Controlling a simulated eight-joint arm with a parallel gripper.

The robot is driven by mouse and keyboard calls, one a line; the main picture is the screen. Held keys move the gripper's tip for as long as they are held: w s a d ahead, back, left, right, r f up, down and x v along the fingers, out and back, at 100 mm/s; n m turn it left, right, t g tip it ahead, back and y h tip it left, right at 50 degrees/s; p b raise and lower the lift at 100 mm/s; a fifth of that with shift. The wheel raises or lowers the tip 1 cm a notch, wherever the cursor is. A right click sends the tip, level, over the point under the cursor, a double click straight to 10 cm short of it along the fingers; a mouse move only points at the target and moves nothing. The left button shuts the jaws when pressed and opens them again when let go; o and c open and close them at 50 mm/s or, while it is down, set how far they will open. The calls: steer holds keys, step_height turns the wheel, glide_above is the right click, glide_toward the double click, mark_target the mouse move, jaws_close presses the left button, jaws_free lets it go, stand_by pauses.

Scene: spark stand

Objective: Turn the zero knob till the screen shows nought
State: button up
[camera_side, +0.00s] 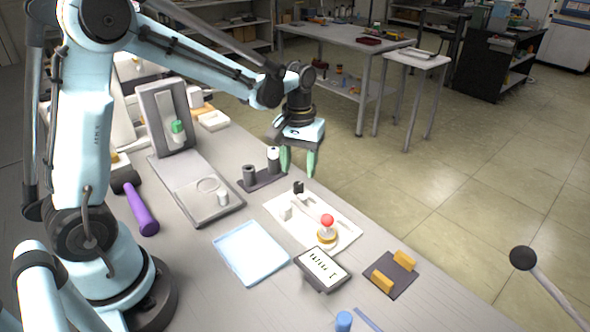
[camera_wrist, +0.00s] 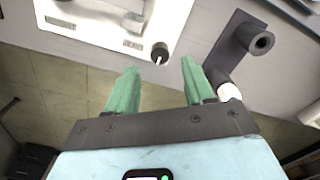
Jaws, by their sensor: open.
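A small black knob (camera_side: 298,187) stands at the far corner of a white plate (camera_side: 343,242). In the wrist view the knob (camera_wrist: 160,52) has a white mark on it and lies just beyond the gap between my fingertips. My gripper (camera_side: 297,166) points down with its two green fingers apart and empty, above the table near the knob and not touching it. It also shows in the wrist view (camera_wrist: 158,72). A screen (camera_side: 323,267) in a dark frame stands near the plate's front; its dark characters are too small to read.
A red-topped lever (camera_side: 327,222) stands on the plate. A dark holder with two posts (camera_side: 262,180) is close to my gripper's left. A light blue tray (camera_side: 250,253), a purple-handled tool (camera_side: 141,210) and a dark pad with yellow blocks (camera_side: 390,275) lie around.

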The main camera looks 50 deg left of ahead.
mark_target(298, 184)
steer(key=shift+f, duration=2.4)
steer(key=shift+c, duration=0.2)
jaws_close()
